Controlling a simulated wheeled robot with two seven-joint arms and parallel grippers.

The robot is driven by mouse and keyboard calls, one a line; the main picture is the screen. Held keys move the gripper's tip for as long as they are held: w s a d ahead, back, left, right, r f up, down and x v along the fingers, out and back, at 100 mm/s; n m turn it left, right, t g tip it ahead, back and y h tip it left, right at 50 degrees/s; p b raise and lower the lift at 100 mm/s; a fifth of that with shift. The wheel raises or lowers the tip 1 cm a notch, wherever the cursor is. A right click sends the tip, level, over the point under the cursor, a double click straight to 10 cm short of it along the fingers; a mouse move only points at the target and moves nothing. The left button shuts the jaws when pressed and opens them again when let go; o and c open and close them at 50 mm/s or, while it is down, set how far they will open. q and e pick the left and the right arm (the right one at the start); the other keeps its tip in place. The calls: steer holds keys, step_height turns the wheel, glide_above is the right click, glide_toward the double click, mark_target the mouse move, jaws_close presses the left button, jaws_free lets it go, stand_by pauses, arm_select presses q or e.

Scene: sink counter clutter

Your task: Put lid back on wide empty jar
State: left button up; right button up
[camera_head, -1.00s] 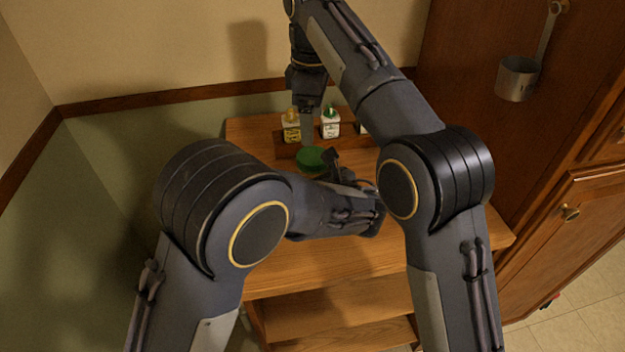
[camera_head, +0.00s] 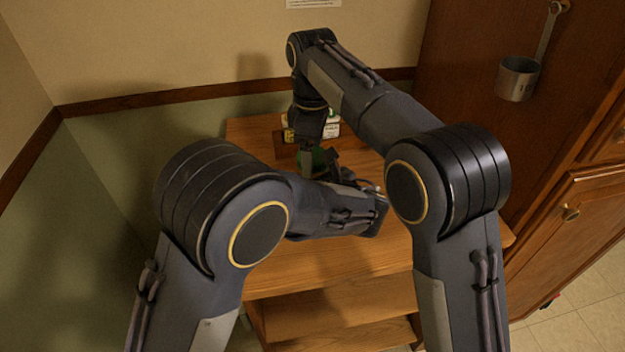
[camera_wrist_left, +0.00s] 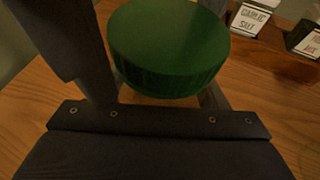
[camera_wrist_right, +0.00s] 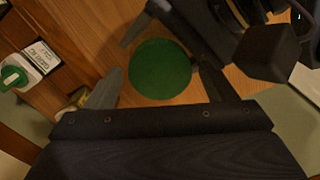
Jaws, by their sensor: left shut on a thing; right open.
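The round green lid (camera_head: 318,158) is partly hidden behind my arms in the head view. The left wrist view shows its flat top and ribbed rim (camera_wrist_left: 168,45). From above it shows as a green disc (camera_wrist_right: 160,68) in the right wrist view. My left gripper (camera_head: 330,162) is shut at the lid's place, its fingers low at either side; the grip seems to be on the jar under the lid, but the jar body is hidden. My right gripper (camera_wrist_right: 158,85) is open, pointing down over the lid, its fingers either side of the disc in that view; contact cannot be told.
A wooden rack (camera_wrist_right: 75,50) with small labelled spice jars (camera_wrist_left: 250,18) stands behind the lid. One jar with a green-and-white cap (camera_wrist_right: 18,75) shows in the right wrist view. The wooden counter (camera_head: 330,265) is clear in front. A metal cup (camera_head: 517,78) hangs at right.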

steer(key=shift+c, duration=0.4)
steer(key=c, duration=0.9)
steer(key=m, duration=0.7)
steer(key=shift+c, duration=0.2)
steer(key=m, duration=0.7)
steer(key=shift+m, duration=0.3)
steer(key=o, duration=1.1)
steer(key=shift+o, duration=0.2)
step_height(320, 180, up, 8)
steer(key=shift+f, duration=0.25)
arm_select(q)
steer(key=o, duration=2)
steer(key=shift+c, duration=0.2)
